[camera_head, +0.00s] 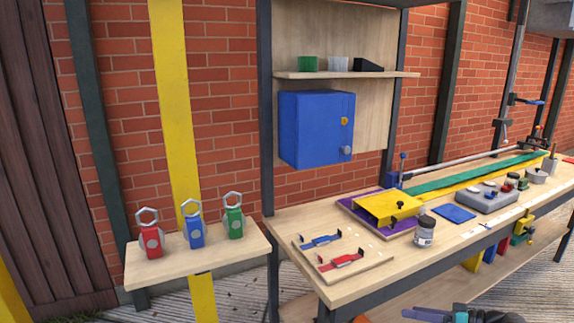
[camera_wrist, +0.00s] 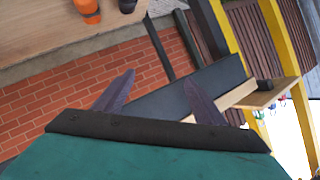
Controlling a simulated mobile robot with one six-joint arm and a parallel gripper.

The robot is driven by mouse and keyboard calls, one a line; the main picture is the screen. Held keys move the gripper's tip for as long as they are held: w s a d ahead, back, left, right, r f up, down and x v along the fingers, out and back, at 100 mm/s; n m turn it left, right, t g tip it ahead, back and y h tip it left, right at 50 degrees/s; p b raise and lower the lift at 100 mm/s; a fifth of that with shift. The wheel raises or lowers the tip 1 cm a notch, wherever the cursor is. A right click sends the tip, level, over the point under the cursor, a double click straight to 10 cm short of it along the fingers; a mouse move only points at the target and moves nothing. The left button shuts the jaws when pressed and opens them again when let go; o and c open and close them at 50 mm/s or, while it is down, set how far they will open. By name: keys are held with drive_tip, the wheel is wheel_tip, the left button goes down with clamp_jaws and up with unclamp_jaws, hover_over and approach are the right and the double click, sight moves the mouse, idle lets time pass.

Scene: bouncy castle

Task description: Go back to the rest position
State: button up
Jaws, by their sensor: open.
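My gripper (camera_wrist: 160,92) shows in the wrist view with its two dark fingers spread wide apart. Nothing is between the fingers. Behind them are a dark beam and a brick wall, seen tilted.
The workbench carries a yellow block (camera_head: 385,207), a jar (camera_head: 424,232), red and blue clamps and a grey box (camera_head: 487,201). A blue cabinet (camera_head: 310,128) hangs above. A side shelf (camera_head: 150,272) at left holds red, blue and green ringed pieces.

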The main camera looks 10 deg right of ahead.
drive_tip(key=s+a+f+m+g+h+p, duration=0.15)
drive_tip(key=a+f+g, duration=0.35)
drive_tip(key=a+f, duration=0.65)
drive_tip(key=s+a+f+m+g+y+p, duration=0.1)
drive_tip(key=s+a+f+g+p, duration=0.2)
drive_tip(key=a+f, duration=0.8)
drive_tip(key=s+a+f+g+h+p, duration=0.2)
drive_tip(key=s+a, duration=0.4)
drive_tip(key=s, duration=0.4)
drive_tip(key=s+a+f+n+g+h+p, duration=0.1)
drive_tip(key=s+a+f+g+h, duration=0.3)
drive_tip(key=s, duration=0.6)
drive_tip(key=a+g+h+p, duration=0.1)
drive_tip(key=a+g+h, duration=0.1)
drive_tip(key=a, duration=0.1)
drive_tip(key=shift+s+a+f+h, duration=0.2)
drive_tip(key=shift+s+f+h, duration=0.05)
drive_tip(key=shift+f+h, duration=0.1)
